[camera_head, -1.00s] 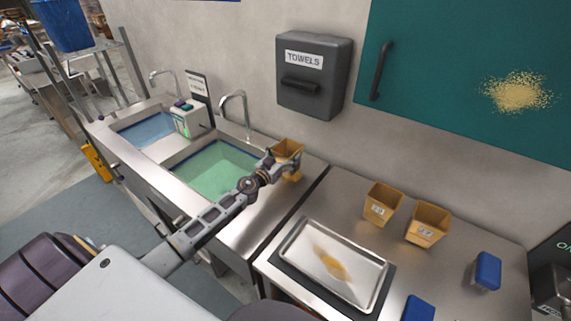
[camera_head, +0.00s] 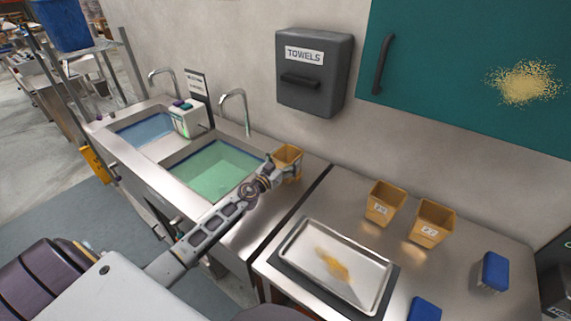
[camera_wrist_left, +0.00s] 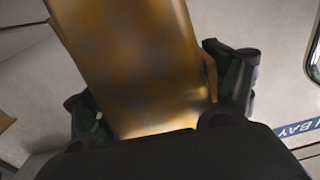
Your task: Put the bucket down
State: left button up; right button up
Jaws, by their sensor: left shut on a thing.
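A small yellow-orange bucket (camera_head: 289,157) is at the right end of the sink unit, by the wall, in the head view. My left gripper (camera_head: 275,172) is shut on it from the near side. In the left wrist view the bucket (camera_wrist_left: 135,62) fills the middle, between the two dark fingers. The bucket looks about upright. I cannot tell whether its base touches the steel surface. My right gripper is not in view.
Two similar buckets (camera_head: 384,203) (camera_head: 431,223) stand on the steel counter to the right. A metal tray (camera_head: 291,243) with yellow powder lies in front. The green-water basin (camera_head: 207,172) and a tap (camera_head: 235,98) are left of the held bucket.

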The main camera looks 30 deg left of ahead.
aim_at(280, 166)
pick_arm(q)
jog(key=shift+f, duration=0.1)
dwell(0.4)
jog(key=o, duration=1.2)
jog(key=shift+f, duration=0.1)
jog(key=shift+s, duration=0.15)
jog(key=shift+s+a, duration=0.15)
jog(key=shift+s, duration=1.3)
jog(key=shift+s+a+b, duration=0.2)
jog(key=shift+s+b, duration=0.15)
jog(key=shift+s, duration=1.55)
jog(key=shift+s+a+b, duration=0.2)
jog(key=shift+s+b, duration=0.1)
jog(key=shift+s, duration=1.55)
jog(key=shift+s+a, duration=0.1)
jog(key=shift+s, duration=0.55)
